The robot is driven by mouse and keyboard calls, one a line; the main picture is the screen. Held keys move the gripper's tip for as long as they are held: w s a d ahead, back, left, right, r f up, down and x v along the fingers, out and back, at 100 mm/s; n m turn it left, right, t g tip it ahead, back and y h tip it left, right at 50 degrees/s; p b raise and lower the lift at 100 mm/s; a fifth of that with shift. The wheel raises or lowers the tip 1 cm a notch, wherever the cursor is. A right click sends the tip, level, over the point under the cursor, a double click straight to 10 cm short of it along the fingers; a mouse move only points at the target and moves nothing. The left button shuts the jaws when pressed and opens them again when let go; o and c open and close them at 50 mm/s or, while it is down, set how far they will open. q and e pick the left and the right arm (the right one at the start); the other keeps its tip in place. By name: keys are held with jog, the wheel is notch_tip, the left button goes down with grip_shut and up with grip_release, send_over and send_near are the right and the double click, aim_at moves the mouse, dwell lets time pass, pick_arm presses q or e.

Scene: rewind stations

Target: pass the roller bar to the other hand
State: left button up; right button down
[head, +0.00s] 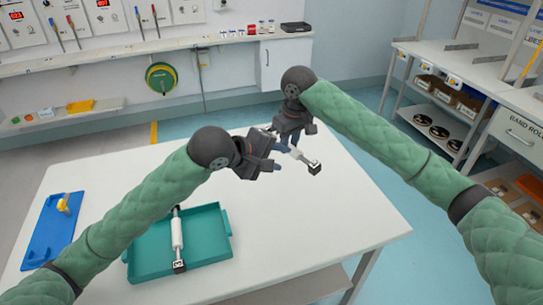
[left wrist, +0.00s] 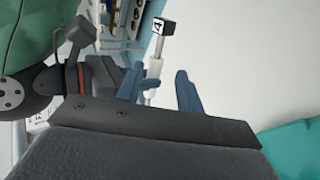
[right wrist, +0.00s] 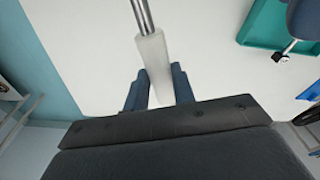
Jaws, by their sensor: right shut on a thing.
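A roller bar, with a white roller (right wrist: 152,62), metal rod and black-and-white end block (head: 315,168), is held in the air above the table. My right gripper (head: 284,143) is shut on its white roller; in the right wrist view the blue fingers close on both sides of it. My left gripper (head: 272,166) is close beside the bar. In the left wrist view its blue fingers (left wrist: 170,88) are apart, and the bar's block (left wrist: 163,27), marked 4, shows beyond them. Part of the bar is hidden behind one finger; I cannot tell whether they touch.
A second roller bar (head: 177,232) lies in the teal tray (head: 215,252) on the white table (head: 310,225). A blue board (head: 45,240) with a yellow part lies at the left. The table's right side is clear. Shelves (head: 440,105) stand at the right.

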aim_at(304, 161)
pick_arm(q)
jog(key=x, duration=1)
jog(key=shift+w+f, duration=0.1)
grip_shut()
pick_arm(e)
jog(key=c, duration=1.1)
grip_release()
